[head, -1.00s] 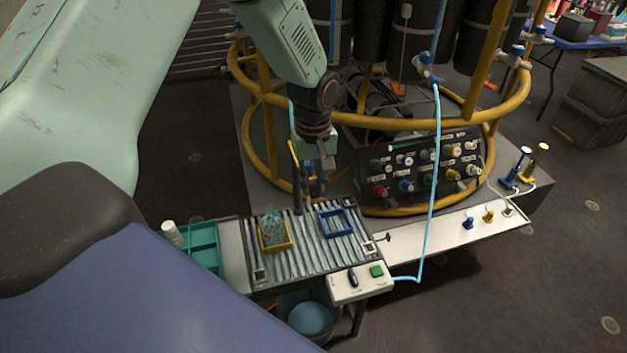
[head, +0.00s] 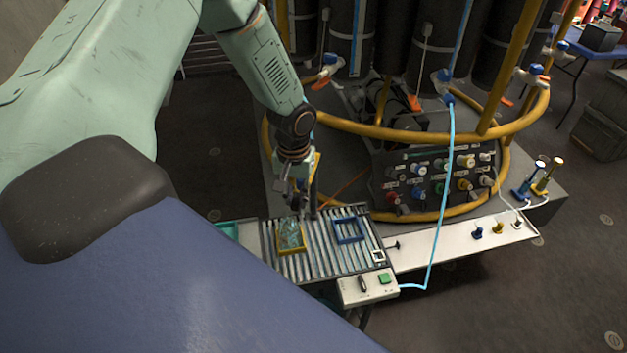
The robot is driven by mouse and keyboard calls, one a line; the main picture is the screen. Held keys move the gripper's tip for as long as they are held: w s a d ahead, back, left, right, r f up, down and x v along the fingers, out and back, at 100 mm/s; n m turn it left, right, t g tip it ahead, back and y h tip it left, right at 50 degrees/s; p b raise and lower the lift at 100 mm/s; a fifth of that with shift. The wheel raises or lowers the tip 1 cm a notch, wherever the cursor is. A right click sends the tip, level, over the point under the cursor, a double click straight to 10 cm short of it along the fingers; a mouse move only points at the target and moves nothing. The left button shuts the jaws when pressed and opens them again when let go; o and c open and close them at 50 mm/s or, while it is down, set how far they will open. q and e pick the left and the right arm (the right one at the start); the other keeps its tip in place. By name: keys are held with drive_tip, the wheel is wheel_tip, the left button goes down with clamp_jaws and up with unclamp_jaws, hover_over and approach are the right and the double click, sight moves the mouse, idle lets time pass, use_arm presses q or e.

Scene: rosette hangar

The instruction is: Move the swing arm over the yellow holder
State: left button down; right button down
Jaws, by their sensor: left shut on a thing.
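The yellow holder (head: 281,252) sits on the left part of the slatted rack, with a clear glassy object (head: 290,234) in it. My left gripper (head: 297,205) comes down from above, just behind and over the holder's far edge. It is shut on the swing arm, which is small and mostly hidden by the gripper. A dark upright post (head: 313,198) stands just right of the gripper at the rack's back edge. How far the swing arm reaches over the holder cannot be told. My right gripper is not in view.
A blue frame (head: 349,240) lies empty on the slatted rack (head: 322,262), right of the yellow holder. A control box with a green button (head: 384,278) is at the front. A light-blue hose (head: 444,200) hangs on the right. A yellow ring rail (head: 430,128) and knob panel (head: 430,183) stand behind.

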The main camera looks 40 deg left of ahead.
use_arm(q)
drive_tip(key=s+a+m+p, duration=0.1)
drive_tip(key=a+m+p, duration=0.1)
drive_tip(key=a+m, duration=0.2)
drive_tip(key=shift+s+a, duration=0.15)
drive_tip(key=shift+a, duration=0.95)
drive_tip(key=c, duration=1.2)
unclamp_jaws()
